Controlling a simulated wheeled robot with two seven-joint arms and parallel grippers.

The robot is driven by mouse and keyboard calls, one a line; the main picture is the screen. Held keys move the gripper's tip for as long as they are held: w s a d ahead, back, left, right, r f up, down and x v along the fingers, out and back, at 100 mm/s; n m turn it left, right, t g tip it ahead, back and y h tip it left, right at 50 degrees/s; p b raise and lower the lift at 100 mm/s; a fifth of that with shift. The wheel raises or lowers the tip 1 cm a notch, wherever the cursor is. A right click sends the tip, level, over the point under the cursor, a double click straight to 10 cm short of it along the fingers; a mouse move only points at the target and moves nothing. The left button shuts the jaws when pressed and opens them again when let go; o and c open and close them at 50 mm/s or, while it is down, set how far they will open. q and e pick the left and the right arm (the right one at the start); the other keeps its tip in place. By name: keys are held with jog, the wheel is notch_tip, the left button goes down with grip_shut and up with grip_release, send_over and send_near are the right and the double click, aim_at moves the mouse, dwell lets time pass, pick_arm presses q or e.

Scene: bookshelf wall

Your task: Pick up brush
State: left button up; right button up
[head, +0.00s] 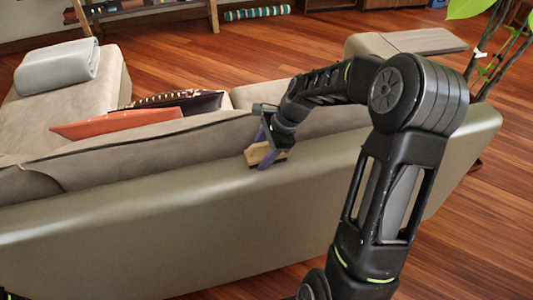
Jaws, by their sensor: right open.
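A small tan, wooden-looking block, which seems to be the brush (260,153), sits at the top edge of the sofa's back. My right gripper (266,148) reaches down to it from above, with its purplish fingers on either side of the block. The gripper is open, and I cannot tell whether the fingers touch the block. The gripper hides part of the block. My left gripper does not show.
The grey-beige sofa (180,235) runs across the view. An orange cushion (115,122), a dark patterned cushion (195,103) and a folded grey blanket (57,66) lie on it. A green plant (495,60) stands at right. Wooden floor (190,48) is open behind.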

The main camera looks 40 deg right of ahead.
aim_at(261, 144)
jog(key=shift+c, duration=0.5)
jog(key=c, duration=1)
jog(key=shift+r, duration=0.15)
notch_tip(261, 144, up, 10)
jog(key=shift+f, duration=0.1)
